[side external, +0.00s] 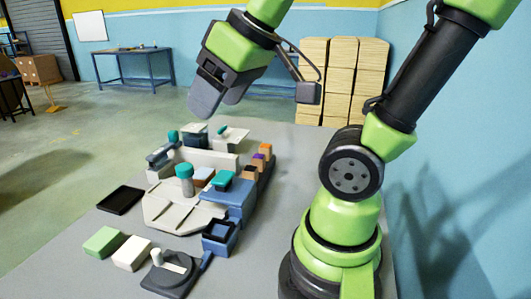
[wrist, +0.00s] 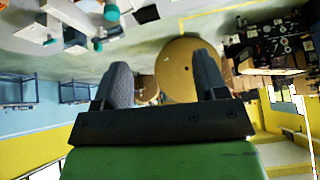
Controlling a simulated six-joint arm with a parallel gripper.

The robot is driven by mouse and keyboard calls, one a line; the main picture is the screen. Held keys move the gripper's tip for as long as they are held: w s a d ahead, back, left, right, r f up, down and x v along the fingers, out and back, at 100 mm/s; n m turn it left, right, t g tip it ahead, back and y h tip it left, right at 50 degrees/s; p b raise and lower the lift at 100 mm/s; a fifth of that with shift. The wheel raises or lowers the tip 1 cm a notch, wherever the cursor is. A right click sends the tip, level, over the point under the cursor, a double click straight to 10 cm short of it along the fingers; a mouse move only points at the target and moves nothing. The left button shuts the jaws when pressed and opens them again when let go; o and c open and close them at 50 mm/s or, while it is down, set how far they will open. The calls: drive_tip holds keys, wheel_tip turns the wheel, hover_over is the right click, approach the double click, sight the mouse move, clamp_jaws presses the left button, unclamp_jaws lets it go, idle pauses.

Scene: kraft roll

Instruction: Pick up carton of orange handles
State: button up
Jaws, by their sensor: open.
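My gripper (side external: 217,102) is open and empty, held high above the table on the far side of my base in the side view. In the wrist view its two dark fingers (wrist: 163,65) stand wide apart with nothing between them. A small brown carton with an orange top (side external: 265,149) stands at the right rear of the cluster on the table. A similar small orange-topped carton (side external: 252,166) stands nearer, with a purple-topped one (side external: 258,157) between them. Which one holds orange handles is too small to tell. My gripper is above and apart from them.
A pale tray (side external: 180,214), teal-capped container (side external: 184,180) and blue bin (side external: 237,200) crowd the grey table (side external: 285,150). A black tray (side external: 120,199), green box (side external: 103,242) and white box (side external: 132,253) lie left and front. The wrist view shows a round brown shape (wrist: 185,75).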

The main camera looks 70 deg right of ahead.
drive_tip(key=w+d+f+n+g+h, duration=0.25)
drive_tip(key=w+d+n, duration=0.45)
drive_tip(key=d, duration=0.5)
drive_tip(key=n+g+h, duration=0.2)
drive_tip(key=n+g, duration=0.2)
drive_tip(key=n, duration=0.8)
approach(266, 145)
drive_tip(key=x, duration=0.4)
drive_tip(key=shift+w+d+f, duration=0.15)
drive_tip(key=shift+d, duration=0.05)
drive_tip(key=x, duration=0.5)
drive_tip(key=shift+d+f, duration=0.1)
drive_tip(key=shift+f, duration=0.25)
drive_tip(key=c, duration=1)
